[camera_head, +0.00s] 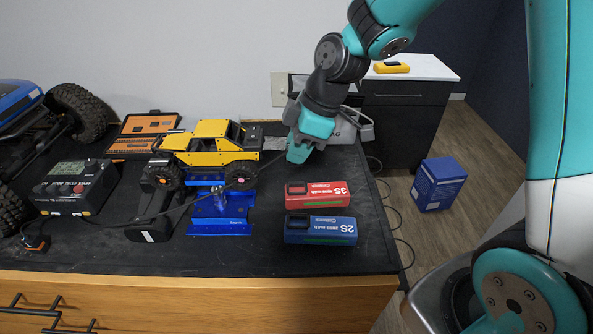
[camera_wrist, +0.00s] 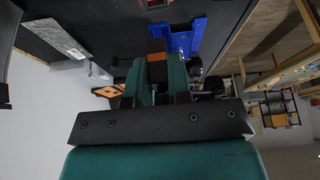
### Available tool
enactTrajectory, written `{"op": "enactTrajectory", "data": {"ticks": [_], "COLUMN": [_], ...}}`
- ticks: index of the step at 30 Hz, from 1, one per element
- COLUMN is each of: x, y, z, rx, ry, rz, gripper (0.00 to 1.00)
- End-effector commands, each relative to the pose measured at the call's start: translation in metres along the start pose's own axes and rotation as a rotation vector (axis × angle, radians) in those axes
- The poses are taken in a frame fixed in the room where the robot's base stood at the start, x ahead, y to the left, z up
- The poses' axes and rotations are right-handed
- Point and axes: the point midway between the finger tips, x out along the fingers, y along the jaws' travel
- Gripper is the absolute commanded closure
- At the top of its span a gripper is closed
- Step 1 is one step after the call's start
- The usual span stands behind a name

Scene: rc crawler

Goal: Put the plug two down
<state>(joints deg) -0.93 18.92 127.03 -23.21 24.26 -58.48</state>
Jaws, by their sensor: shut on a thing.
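My gripper (camera_head: 299,154) is above the back of the black bench mat, behind the red battery. In the wrist view its teal fingers (camera_wrist: 154,74) are closed around a small dark piece with an orange-brown band, which looks like the plug (camera_wrist: 157,58). In the head view the plug is hidden by the fingers, and a thin dark cable seems to run from them down left towards the charger (camera_head: 76,186). Another orange plug (camera_head: 38,243) lies on the mat in front of the charger.
A red battery (camera_head: 317,194) and a blue battery (camera_head: 320,229) lie front right. A yellow crawler (camera_head: 211,143) sits on a blue stand (camera_head: 220,222), with a dark tool (camera_head: 153,207) beside it. An orange tool case (camera_head: 146,130) is behind. Some mat (camera_head: 265,250) is clear.

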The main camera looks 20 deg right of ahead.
Motion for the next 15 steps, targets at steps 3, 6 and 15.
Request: {"op": "enactTrajectory", "data": {"ticks": [3,6,15], "x": [0.020,0.030,0.063], "y": [0.000,0.001,0.000], "z": [0.010,0.013,0.028], "rx": [0.003,0.003,0.004], "ry": [-0.003,-0.001,-0.001], "rz": [-0.003,0.000,-0.002], "gripper": [1.00,1.00,1.00]}}
